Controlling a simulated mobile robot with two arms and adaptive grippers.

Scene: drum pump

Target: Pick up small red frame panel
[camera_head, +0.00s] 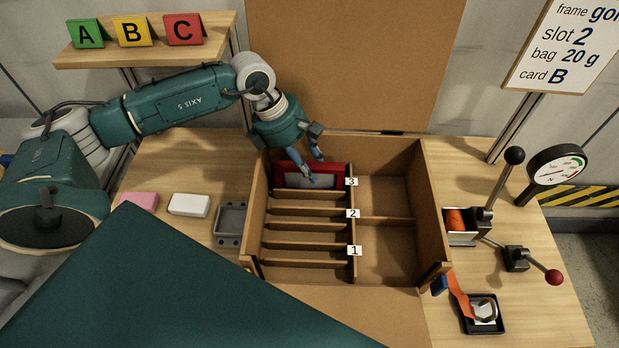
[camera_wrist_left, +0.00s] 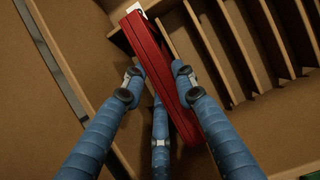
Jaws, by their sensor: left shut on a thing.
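The small red frame panel (camera_head: 333,174) stands in the slot labelled 3 at the far end of the wooden box (camera_head: 430,210). My left gripper (camera_head: 314,170) reaches down from above and is shut on the panel. In the left wrist view the red panel (camera_wrist_left: 165,70) lies between the blue fingers (camera_wrist_left: 158,82), which touch it from both sides. The panel's lower part is hidden in the slot. My right gripper is not in view.
Slots labelled 2 (camera_head: 352,213) and 1 (camera_head: 354,250) are empty, as are the box's right compartments. A pink block (camera_head: 139,202), a white block (camera_head: 189,205) and a grey tray (camera_head: 231,225) lie left of the box. Levers (camera_head: 515,258) and a gauge (camera_head: 556,172) stand right.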

